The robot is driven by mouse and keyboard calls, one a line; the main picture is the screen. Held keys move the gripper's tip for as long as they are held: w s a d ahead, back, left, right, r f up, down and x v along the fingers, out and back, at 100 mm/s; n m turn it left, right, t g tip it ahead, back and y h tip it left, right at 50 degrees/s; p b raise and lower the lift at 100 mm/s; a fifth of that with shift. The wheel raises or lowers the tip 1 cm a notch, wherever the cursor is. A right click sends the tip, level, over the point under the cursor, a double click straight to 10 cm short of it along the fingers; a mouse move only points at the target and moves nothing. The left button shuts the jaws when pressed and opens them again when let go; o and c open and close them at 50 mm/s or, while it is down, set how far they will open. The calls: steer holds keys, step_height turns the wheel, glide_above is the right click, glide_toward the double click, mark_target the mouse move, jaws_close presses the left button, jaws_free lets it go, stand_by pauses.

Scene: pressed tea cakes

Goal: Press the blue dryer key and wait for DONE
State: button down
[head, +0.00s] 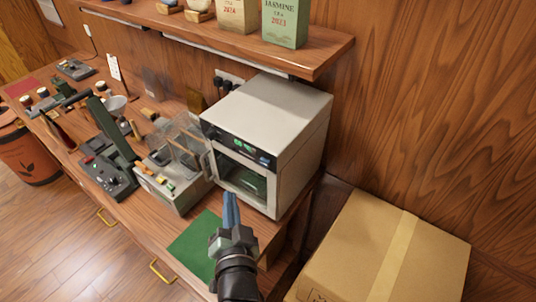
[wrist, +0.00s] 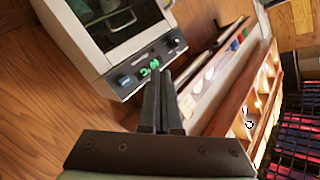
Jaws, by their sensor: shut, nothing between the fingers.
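The dryer (head: 285,115) is a pale box-shaped oven with a dark control strip and a front window, standing at the right end of the bench. Its blue key (head: 264,160) is at the right of the strip, beside the green-lit display (head: 243,146). In the wrist view the dryer appears turned over, with the blue key (wrist: 124,80) left of the green digits (wrist: 150,68). I cannot read the digits surely, and DONE is not legible. My gripper (head: 230,196) is shut and empty, in front of the dryer's window. In the wrist view its fingertips (wrist: 161,74) appear just below the display; contact is unclear.
A green mat (head: 196,246) lies on the bench below the gripper. A machine with clear panels (head: 180,185) stands left of the dryer. A shelf (head: 320,55) with tea packets overhangs behind. A cardboard box (head: 385,245) is at the right.

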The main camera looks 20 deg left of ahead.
mark_target(265, 162)
steer(key=shift+s+f, duration=0.1)
stand_by(0.3)
steer(key=w+d+b, duration=0.3)
steer(key=w, duration=0.5)
steer(key=shift+w+b, duration=0.2)
steer(key=shift+b, duration=0.1)
steer(key=shift+w, duration=0.1)
stand_by(1.8)
steer(key=shift+w+d+b, duration=0.15)
steer(key=shift+w+b, duration=0.15)
steer(key=shift+w+d+b, duration=0.15)
steer(key=shift+w+b, duration=0.15)
steer(key=shift+w, duration=0.15)
stand_by(0.6)
steer(key=shift+s, duration=0.2)
steer(key=shift+s+a+p, duration=0.3)
steer(key=shift+s+p, duration=0.05)
steer(key=shift+s, duration=0.35)
